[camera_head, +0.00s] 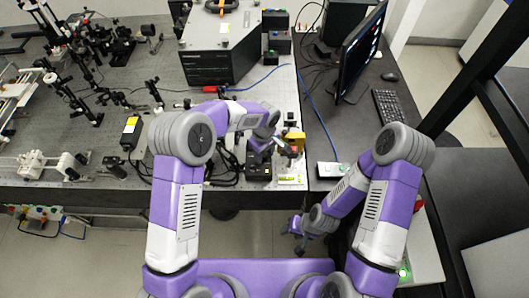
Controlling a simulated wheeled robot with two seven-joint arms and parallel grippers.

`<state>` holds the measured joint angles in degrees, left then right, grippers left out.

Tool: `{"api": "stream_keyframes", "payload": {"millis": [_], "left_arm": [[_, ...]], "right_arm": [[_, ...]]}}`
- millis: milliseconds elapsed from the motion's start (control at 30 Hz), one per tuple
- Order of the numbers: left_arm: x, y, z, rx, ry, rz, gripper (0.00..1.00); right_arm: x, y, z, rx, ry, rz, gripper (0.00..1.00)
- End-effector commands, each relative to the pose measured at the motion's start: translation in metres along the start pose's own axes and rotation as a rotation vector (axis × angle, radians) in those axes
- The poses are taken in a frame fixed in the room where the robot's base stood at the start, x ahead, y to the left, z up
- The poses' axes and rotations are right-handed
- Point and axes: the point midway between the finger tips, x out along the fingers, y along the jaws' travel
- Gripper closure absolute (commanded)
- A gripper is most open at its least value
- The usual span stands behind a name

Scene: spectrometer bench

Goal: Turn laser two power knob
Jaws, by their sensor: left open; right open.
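My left gripper (283,150) is over the front right corner of the optical bench, among small black boxes (258,170) and a yellow part (295,136). It is open, and its fingertips are small here; I cannot tell whether they touch anything. My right gripper (295,232) is open and hangs empty in front of the bench edge, lower in the picture. I cannot make out which part is the laser two power knob; it is too small to tell or hidden near my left gripper.
The optical bench (150,70) carries many posts and mounts, and a large grey instrument (222,45) at the back. A white box (331,170) sits on the dark desk to the right, with a monitor (360,50) and keyboard (388,106). Blue cables cross the bench.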

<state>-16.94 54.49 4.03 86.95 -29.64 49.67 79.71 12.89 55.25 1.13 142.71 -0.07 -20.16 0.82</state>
Motion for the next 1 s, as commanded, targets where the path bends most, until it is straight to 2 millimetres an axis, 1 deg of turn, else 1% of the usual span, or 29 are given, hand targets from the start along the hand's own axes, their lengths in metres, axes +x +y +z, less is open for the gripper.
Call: {"api": "stream_keyframes", "payload": {"millis": [200,267,500,667,767,1000], "left_arm": [[0.001,0.000,0.000,0.000,0.000,0.000,0.55],[0.000,0.000,0.000,0.000,0.000,0.000,0.62],[0.000,0.000,0.000,0.001,0.000,0.001,0.99],[0.000,0.000,0.000,0.005,0.000,0.001,1.00],[0.001,0.000,0.000,0.042,0.001,0.001,1.00],[0.001,0.001,0.000,0.273,0.002,0.002,1.00]], "right_arm": [[0.000,0.000,0.000,0.000,0.000,0.000,0.51],[0.000,0.000,0.000,0.000,0.000,0.000,0.51],[0.000,0.000,0.000,0.000,0.000,0.000,0.51],[0.000,0.000,0.000,0.000,0.000,0.000,0.51],[0.004,0.001,0.000,0.000,0.000,0.000,0.51],[0.015,0.006,-0.001,0.000,0.000,0.000,0.51]]}}
